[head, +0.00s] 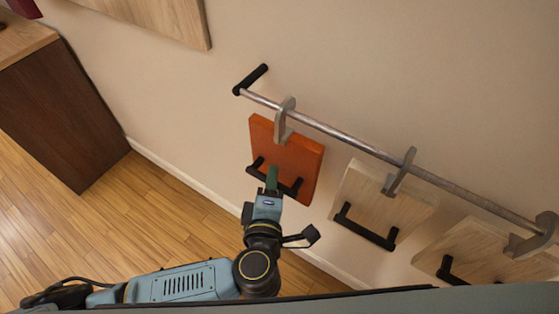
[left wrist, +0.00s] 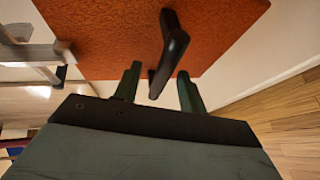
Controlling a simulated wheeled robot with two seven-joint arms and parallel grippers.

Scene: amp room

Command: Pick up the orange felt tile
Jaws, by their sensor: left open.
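The orange felt tile (head: 285,152) hangs by a grey hook (head: 284,118) from a metal rail on the wall. A black handle (head: 292,188) is fixed across its lower front. My left gripper (head: 271,178) is at the left part of this handle. In the left wrist view, the orange felt tile (left wrist: 110,35) fills the upper middle, and the black handle (left wrist: 172,52) reaches down between the two green fingers of my left gripper (left wrist: 160,84). The fingers are open, with gaps beside the handle. My right gripper is not in view.
The metal rail (head: 350,146) slopes down to the right across the wall. Two pale wooden tiles, one nearer (head: 370,204) and one farther right (head: 480,248), hang from it with black handles. A dark wooden cabinet (head: 60,110) stands at left. The wooden floor (head: 150,215) is clear.

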